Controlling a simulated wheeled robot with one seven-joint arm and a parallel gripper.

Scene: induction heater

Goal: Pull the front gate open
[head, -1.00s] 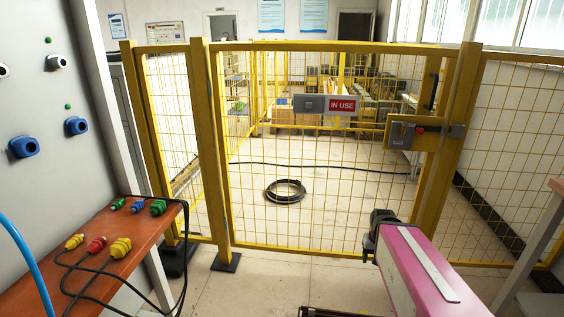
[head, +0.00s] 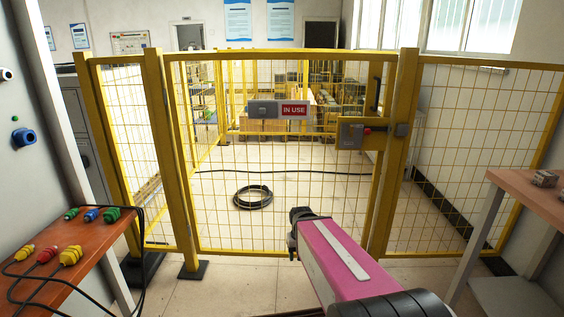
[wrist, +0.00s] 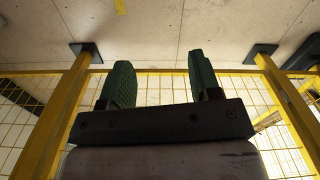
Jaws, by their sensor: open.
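The front gate (head: 280,168) is a yellow frame with wire mesh, standing shut between yellow posts in the head view. A black pull handle (head: 375,93) sits upright at its upper right. Below the handle is a yellow and grey latch (head: 362,133) with a red part, beside the right post (head: 402,150). My pink arm reaches forward, low in front of the gate. In the wrist view my gripper (wrist: 160,83) has two green fingers spread apart with nothing between them. Mesh and yellow posts show behind the fingers. My gripper is not touching the handle.
A red bench (head: 40,262) with coloured plugs and cables stands at left. A table (head: 520,190) stands at right. A coiled black cable (head: 253,197) lies on the floor behind the mesh. An IN USE sign (head: 293,110) hangs on the gate. Floor before the gate is mostly clear.

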